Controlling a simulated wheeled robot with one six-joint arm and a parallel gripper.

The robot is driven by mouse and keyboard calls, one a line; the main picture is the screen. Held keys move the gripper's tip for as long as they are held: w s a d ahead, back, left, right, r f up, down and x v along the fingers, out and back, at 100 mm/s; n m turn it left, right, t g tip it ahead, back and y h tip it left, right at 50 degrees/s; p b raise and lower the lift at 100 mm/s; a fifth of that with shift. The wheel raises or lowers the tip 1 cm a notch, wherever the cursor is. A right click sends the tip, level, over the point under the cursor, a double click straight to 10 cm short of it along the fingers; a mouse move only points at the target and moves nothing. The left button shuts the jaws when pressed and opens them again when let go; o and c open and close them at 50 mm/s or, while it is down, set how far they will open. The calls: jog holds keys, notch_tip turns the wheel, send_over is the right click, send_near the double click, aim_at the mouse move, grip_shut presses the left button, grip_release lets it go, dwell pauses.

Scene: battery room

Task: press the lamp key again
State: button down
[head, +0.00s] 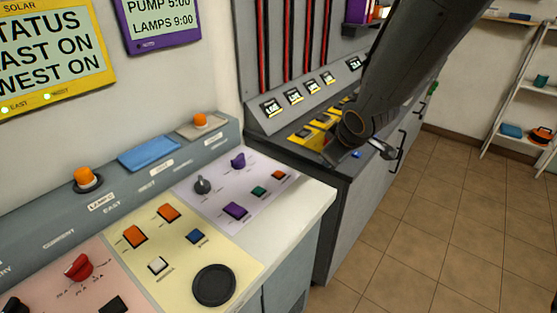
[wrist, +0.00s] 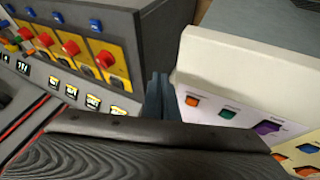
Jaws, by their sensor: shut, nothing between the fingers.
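The console (head: 300,207) has a lilac panel with a purple key (head: 235,210), a green key (head: 259,191) and a small orange key (head: 278,174). Its yellow panel holds two orange keys (head: 169,213), a blue key (head: 195,236) and a white key (head: 157,265). The key lettering is too small to read, so I cannot tell which is the lamp key. The wrist view shows the purple key (wrist: 268,127) to the right of my gripper (wrist: 157,86). My gripper is shut and empty, apart from the keys.
A dark cabinet (head: 325,187) with red knobs (wrist: 105,59) on yellow plates stands beside the console, below my arm. A purple-framed display (head: 163,22) reads "PUMP 5:00, LAMPS 9:00". An orange dome (head: 85,176) sits on the console's back ledge. Tiled floor (head: 440,200) is clear at right.

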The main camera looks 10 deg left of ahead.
jog(key=w+a+r+n+y+p, duration=0.1)
jog(key=a+r+n+y+p, duration=0.2)
jog(key=a, duration=1)
notch_tip(320, 180, up, 2)
jog(key=n, duration=0.2)
jog(key=shift+w+n+t+y, duration=0.15)
jog(key=shift+n+t+y, duration=0.15)
jog(key=shift+n+y, duration=0.1)
jog(key=b, duration=0.7)
send_over(281, 175)
notch_tip(281, 175, down, 6)
jog(key=shift+f, duration=0.25)
jog(key=shift+f+b, duration=1.1)
jog(key=shift+f+b, duration=0.3)
jog(key=shift+f, duration=0.1)
